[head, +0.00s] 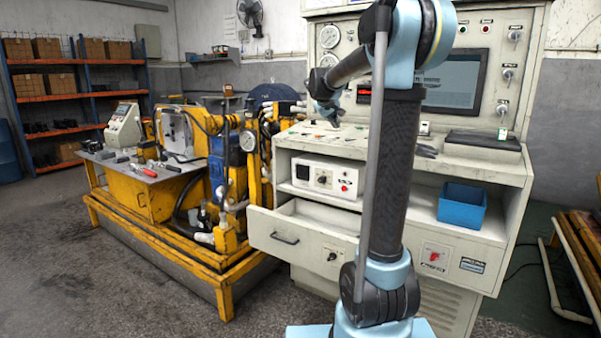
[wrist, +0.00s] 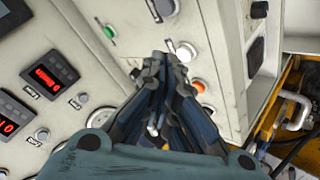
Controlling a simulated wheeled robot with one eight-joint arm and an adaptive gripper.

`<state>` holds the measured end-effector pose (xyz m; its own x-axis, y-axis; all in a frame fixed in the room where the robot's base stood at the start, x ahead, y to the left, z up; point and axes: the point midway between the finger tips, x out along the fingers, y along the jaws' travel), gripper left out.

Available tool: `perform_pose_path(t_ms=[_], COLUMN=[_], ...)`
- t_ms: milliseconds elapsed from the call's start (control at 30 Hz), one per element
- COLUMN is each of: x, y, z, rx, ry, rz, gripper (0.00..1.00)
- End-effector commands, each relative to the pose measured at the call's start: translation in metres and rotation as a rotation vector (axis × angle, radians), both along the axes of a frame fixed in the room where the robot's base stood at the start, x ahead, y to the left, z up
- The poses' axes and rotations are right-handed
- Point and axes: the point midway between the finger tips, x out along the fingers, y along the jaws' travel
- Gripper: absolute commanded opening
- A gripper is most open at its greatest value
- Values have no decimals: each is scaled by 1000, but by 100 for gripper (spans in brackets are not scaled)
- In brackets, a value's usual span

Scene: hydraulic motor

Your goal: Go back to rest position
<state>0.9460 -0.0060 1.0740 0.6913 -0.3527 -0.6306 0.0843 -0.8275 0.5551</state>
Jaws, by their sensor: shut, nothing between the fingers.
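My gripper (wrist: 165,75) is shut with nothing between its fingers in the wrist view. Its fingertips point toward the sloped control panel, close to a white button (wrist: 186,51) and an orange button (wrist: 199,86). A green button (wrist: 109,31) lies up and left of the fingertips. In the head view my gripper (head: 328,112) hangs over the left part of the console desk (head: 465,151), with the arm bent above it. I cannot tell whether the fingertips touch the panel.
An open drawer (head: 300,240) juts from the console's front. A blue bin (head: 462,205) sits on the shelf. A yellow-framed hydraulic test rig (head: 150,200) stands left of the console. Red digital displays (wrist: 48,75) show at left in the wrist view. Floor at front left is clear.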

Motion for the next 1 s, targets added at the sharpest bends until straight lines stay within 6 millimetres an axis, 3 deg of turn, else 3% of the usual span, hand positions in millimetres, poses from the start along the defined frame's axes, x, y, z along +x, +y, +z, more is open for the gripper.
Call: perform_pose_path(t_ms=[33,500,1000], x=[-22,-211,-399], y=[-6,-30,-20], z=[-6,-89,-212], rx=[16,195,394], ry=[19,197,393], rz=[-15,-126,-203], gripper=[0,0,0])
